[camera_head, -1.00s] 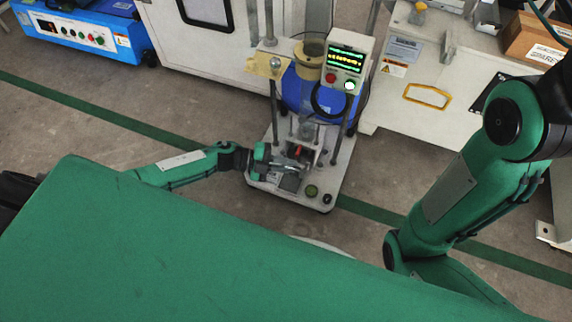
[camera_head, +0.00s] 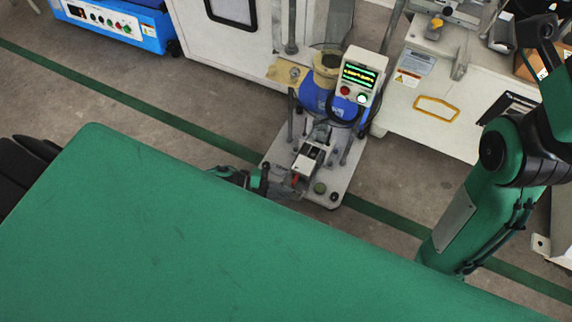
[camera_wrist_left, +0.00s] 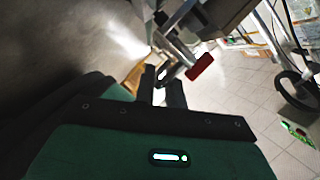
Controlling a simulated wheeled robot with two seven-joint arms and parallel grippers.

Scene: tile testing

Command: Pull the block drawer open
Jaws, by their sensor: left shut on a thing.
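The block drawer (camera_head: 307,160) is a pale and dark block low in the testing press (camera_head: 328,100). It stands out toward me over the press's base plate, with a red piece (camera_head: 295,180) at its front. The red piece also shows in the left wrist view (camera_wrist_left: 200,67). My left gripper (camera_head: 268,182) is at the drawer's front left, partly hidden behind my green body. In the left wrist view its dark fingers (camera_wrist_left: 161,92) are close together on a part at the drawer's front; the contact is dim. My right gripper is out of view.
The press has a lit control box (camera_head: 360,76). Its base plate (camera_head: 337,184) carries a green knob (camera_head: 320,188). A white cabinet (camera_head: 218,42) stands behind on the left, a pale bench (camera_head: 440,125) on the right. The floor in front is clear.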

